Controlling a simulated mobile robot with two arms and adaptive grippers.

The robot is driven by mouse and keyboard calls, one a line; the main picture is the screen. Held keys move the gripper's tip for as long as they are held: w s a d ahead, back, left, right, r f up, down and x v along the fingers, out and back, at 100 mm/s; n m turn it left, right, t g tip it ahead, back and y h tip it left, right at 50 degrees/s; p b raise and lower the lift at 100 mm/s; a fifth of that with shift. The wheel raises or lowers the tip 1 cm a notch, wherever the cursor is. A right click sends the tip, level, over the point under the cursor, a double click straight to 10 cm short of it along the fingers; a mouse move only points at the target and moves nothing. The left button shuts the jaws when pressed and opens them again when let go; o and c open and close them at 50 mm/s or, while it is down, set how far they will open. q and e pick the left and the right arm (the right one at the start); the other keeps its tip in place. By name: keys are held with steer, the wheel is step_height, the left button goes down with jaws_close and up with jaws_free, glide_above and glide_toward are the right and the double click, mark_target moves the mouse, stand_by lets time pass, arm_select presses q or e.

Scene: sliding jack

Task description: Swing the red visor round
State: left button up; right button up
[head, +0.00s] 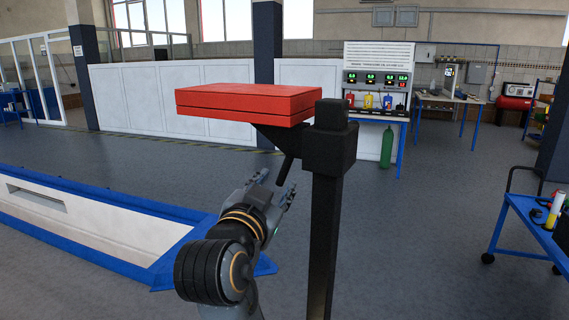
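The red visor (248,100) is a flat red slab. It sits level on a dark bracket (272,135) at the top of a black post (325,220). A thin dark handle (287,168) slants down under the bracket. My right gripper (276,188) is below the visor, just left of the post, with its fingers apart. The handle's lower end appears near or between the fingertips; I cannot tell whether they touch it. My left gripper is out of view.
A blue-edged white pit (95,220) lies in the floor at left. A blue trolley (540,225) stands at right. A workbench with a display panel (378,80) and a green cylinder (387,147) are behind the post. The floor between post and trolley is clear.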

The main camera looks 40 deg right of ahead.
mark_target(284, 171)
steer(key=p+x, duration=0.2)
steer(key=x, duration=0.5)
steer(key=shift+w+d, duration=0.6)
steer(key=shift+d, duration=0.15)
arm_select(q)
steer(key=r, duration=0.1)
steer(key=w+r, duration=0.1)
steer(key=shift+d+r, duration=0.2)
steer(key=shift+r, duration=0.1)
arm_select(e)
steer(key=shift+f, duration=0.1)
jaws_close()
